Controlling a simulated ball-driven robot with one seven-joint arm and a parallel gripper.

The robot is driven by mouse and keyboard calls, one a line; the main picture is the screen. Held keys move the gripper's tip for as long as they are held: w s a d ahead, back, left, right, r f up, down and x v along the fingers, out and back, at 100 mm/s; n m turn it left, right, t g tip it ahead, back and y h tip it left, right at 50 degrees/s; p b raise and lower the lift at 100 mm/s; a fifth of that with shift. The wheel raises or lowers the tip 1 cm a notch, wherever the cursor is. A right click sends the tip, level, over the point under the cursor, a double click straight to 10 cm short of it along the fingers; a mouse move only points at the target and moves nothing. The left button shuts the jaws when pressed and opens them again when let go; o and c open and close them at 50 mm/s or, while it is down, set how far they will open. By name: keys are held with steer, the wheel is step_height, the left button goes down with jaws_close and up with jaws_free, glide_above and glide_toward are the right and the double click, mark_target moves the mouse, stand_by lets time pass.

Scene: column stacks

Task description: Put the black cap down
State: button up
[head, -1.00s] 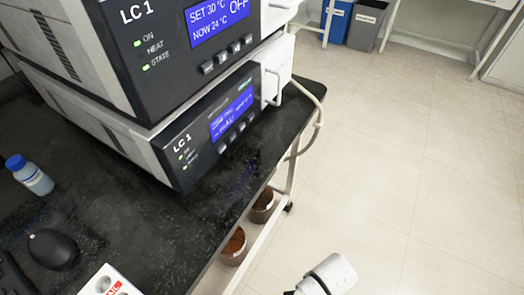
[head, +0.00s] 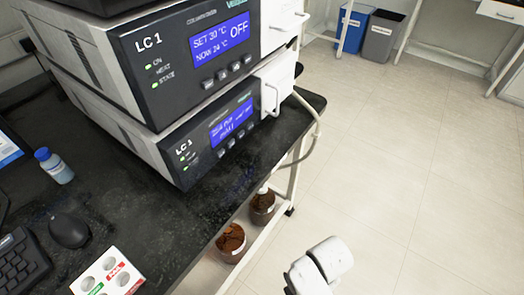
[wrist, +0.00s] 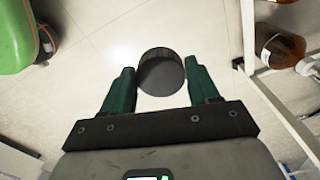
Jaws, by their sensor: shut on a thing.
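The black cap (wrist: 161,76) is round with a ribbed side. It sits between the two dark green fingers of my gripper (wrist: 160,80) in the wrist view, held above the pale tiled floor. My gripper is shut on it. In the head view only a white part of my arm shows at the bottom, beside the bench, and the cap and fingers are out of sight there.
A black bench (head: 120,215) holds the stacked LC units (head: 200,135), a blue-capped bottle (head: 54,166), a mouse (head: 69,230), a keyboard (head: 22,262) and a white holed rack (head: 107,272). Brown bottles (head: 231,243) stand on a low shelf. Open floor (head: 400,200) lies right.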

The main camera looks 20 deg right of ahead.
steer(key=w+a+r+n+p, duration=0.1)
steer(key=w+r+n+p, duration=0.7)
steer(key=r, duration=0.6)
steer(key=w+r+n+p, duration=0.55)
steer(key=w+r, duration=0.35)
steer(key=r, duration=0.5)
steer(key=s+f, duration=0.4)
steer(key=f, duration=0.1)
steer(key=shift+f, duration=0.1)
